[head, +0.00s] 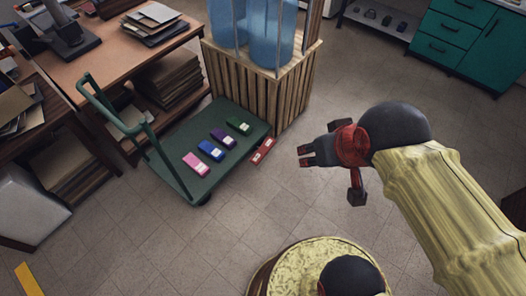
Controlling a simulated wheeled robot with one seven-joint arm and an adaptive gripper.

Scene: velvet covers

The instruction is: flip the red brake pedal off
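The red brake pedal (262,151) sticks out from the right edge of the green platform cart (177,171), low near the floor. It is a small red piece with a pale mark, and its exact tilt is too small to tell. My gripper (303,155) points left and shows to the right of the pedal, apart from it in the picture. Its dark fingers are small here, and I cannot tell how far apart they are. I see nothing held in it.
Pink (196,164), blue (211,151), purple (223,138) and green (238,126) blocks lie on the cart. A wooden slatted crate (285,95) with blue bottles stands behind. A desk (110,50) is at left, teal cabinets (465,45) at back right. The floor in front is clear.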

